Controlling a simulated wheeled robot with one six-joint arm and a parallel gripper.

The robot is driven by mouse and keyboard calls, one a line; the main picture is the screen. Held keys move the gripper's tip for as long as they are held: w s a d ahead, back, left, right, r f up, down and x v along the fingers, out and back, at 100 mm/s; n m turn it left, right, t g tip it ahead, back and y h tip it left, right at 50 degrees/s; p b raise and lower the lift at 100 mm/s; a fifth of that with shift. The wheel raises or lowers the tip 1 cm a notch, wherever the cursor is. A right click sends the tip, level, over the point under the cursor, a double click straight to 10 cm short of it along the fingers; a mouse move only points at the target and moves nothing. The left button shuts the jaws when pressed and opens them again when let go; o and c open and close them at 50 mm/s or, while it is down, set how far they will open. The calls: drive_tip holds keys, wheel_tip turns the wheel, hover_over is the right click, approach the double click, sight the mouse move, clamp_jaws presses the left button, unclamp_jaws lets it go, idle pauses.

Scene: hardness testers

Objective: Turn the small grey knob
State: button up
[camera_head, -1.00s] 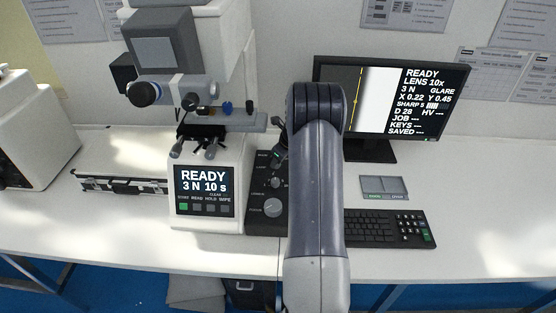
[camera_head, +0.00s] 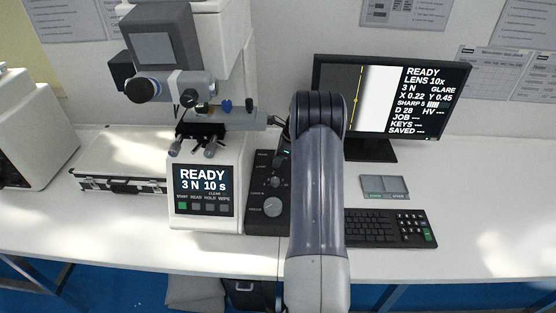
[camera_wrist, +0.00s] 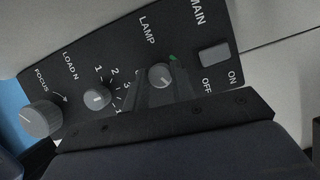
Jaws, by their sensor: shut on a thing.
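The small grey lamp knob (camera_wrist: 159,75) sits on the dark control panel (camera_wrist: 125,62) in the wrist view, below the LAMP label. My gripper (camera_wrist: 160,80) has a dark finger on either side of this knob and is shut on it. The fingers hide part of the knob's sides and of the panel marks around it. In the head view the panel (camera_head: 254,226) stands right of the tester's READY screen, and my arm covers part of it. The lamp knob cannot be made out clearly there.
Left of my gripper are the load knob (camera_wrist: 96,98) and the larger focus knob (camera_wrist: 41,119). The main switch (camera_wrist: 214,53) is close on the right. The monitor (camera_head: 392,105) reads READY, LENS 10x, GLARE. The keyboard (camera_head: 370,228) lies right of my arm.

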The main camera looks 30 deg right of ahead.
drive_tip(key=n+g, duration=0.1)
drive_tip(key=n, duration=0.2)
drive_tip(key=n+g+y, duration=0.1)
drive_tip(key=n, duration=0.2)
drive_tip(key=shift+w+d+n, duration=0.1)
drive_tip(key=shift+w+n, duration=0.1)
drive_tip(key=shift+n, duration=0.1)
drive_tip(key=n+g, duration=0.2)
drive_tip(key=n, duration=0.3)
drive_tip(key=shift+w, duration=0.1)
drive_tip(key=shift+n, duration=0.3)
drive_tip(key=o, duration=1)
drive_tip(key=v, duration=0.7)
drive_tip(key=shift+w+r+p, duration=0.15)
drive_tip(key=shift+r+p, duration=0.1)
drive_tip(key=shift+p, duration=0.15)
drive_tip(key=shift+f, duration=0.1)
